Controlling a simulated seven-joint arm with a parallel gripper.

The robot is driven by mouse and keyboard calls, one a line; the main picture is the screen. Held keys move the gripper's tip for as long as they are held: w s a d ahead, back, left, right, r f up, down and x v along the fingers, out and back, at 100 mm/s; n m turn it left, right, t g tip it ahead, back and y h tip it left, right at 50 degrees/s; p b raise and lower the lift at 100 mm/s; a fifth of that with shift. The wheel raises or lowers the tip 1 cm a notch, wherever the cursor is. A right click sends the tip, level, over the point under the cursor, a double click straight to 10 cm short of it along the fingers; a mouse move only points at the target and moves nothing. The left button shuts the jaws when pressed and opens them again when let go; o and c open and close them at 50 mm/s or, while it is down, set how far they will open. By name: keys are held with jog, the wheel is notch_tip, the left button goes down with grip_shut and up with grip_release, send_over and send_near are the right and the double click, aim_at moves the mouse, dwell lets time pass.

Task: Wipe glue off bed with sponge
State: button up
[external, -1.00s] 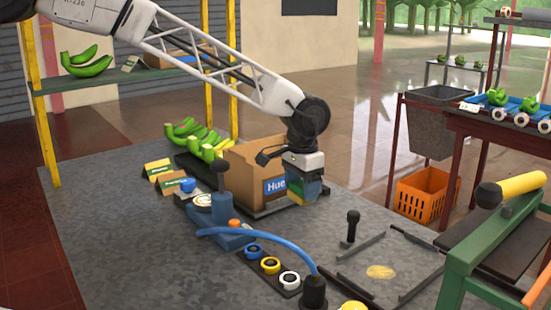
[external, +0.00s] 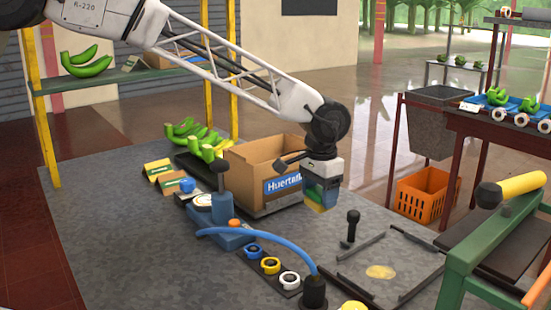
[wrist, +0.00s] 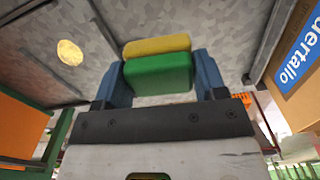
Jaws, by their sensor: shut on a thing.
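My gripper (external: 322,192) is shut on a sponge, green on one side and yellow on the other. In the wrist view the sponge (wrist: 158,74) sits between the two blue fingers. The gripper hangs above the table, just right of the cardboard box. The glue (external: 381,272) is a pale yellow round patch on the grey bed (external: 404,262), which has metal rails along its sides. The glue also shows at the upper left of the wrist view (wrist: 70,52). The sponge is apart from the glue, up and to its left in the external view.
A cardboard box (external: 262,165) stands left of my gripper. A black-knobbed lever (external: 351,226) rises at the bed's back left corner. A blue hose (external: 265,237) and tape rolls (external: 271,265) lie at front left. A green stand (external: 480,255) borders the bed on the right.

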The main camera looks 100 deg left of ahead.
jog(key=w+d, duration=0.9)
jog(key=w, duration=0.2)
jog(key=shift+d+f, duration=0.25)
jog(key=shift+f, duration=0.1)
